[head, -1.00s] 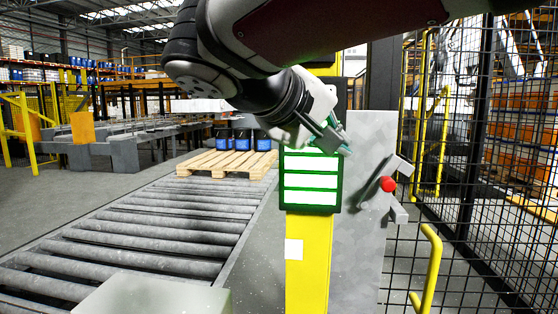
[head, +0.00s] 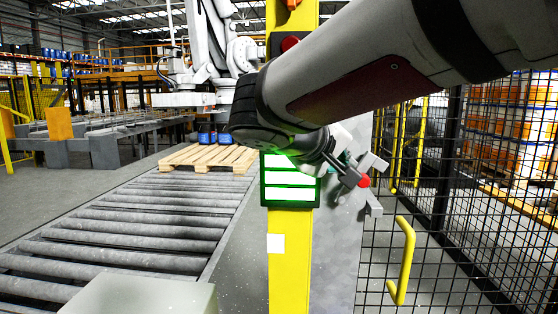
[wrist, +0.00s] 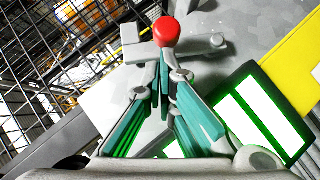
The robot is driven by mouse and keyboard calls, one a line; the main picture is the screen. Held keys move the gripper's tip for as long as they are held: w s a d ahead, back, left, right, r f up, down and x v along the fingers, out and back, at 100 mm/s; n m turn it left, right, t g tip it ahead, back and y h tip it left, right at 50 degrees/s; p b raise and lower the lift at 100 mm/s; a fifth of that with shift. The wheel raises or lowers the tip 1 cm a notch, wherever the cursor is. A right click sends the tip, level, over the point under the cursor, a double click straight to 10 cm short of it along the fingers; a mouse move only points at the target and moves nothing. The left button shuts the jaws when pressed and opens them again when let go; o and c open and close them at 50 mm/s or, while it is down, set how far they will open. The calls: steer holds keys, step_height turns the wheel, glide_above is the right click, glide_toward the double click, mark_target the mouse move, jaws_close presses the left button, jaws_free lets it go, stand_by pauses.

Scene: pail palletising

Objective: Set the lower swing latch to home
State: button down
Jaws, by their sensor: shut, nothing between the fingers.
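The swing latch is a grey lever with a red knob (head: 364,181) on the right side of a grey panel (head: 335,250). Pale grey stops stand above (head: 377,163) and below (head: 374,206) the knob. In the wrist view the red knob (wrist: 166,31) is at top centre, just beyond my fingertips. My gripper (head: 352,176) is shut and empty, its tips at the knob and over part of the lever. It also shows in the wrist view (wrist: 161,62), with teal fingers converging. I cannot tell whether the tips touch the lever.
A yellow post (head: 287,265) with a green-lit display (head: 290,182) stands just left of the panel. A black mesh fence (head: 470,220) and yellow handle (head: 403,262) are at right. A roller conveyor (head: 130,235) with a wooden pallet (head: 208,158) runs at left.

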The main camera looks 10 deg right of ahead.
mark_target(364, 164)
steer(key=shift+d, duration=0.25)
steer(key=shift+s+d+m+y, duration=0.1)
steer(key=shift+d+m+y, duration=0.2)
steer(key=shift+m+y, duration=0.15)
steer(key=shift+s+d+f+m+y+b, duration=0.1)
steer(key=shift+d+m+y+b, duration=0.2)
steer(key=shift+d+y, duration=0.25)
steer(key=shift+s+d+f+m+y+b, duration=0.15)
steer(key=shift+d+m+y, duration=0.2)
steer(key=shift+d+y, duration=0.2)
steer(key=d+f+m+y, duration=0.2)
steer(key=d+f+y, duration=0.2)
steer(key=shift+s+d, duration=0.35)
steer(key=shift+s, duration=0.05)
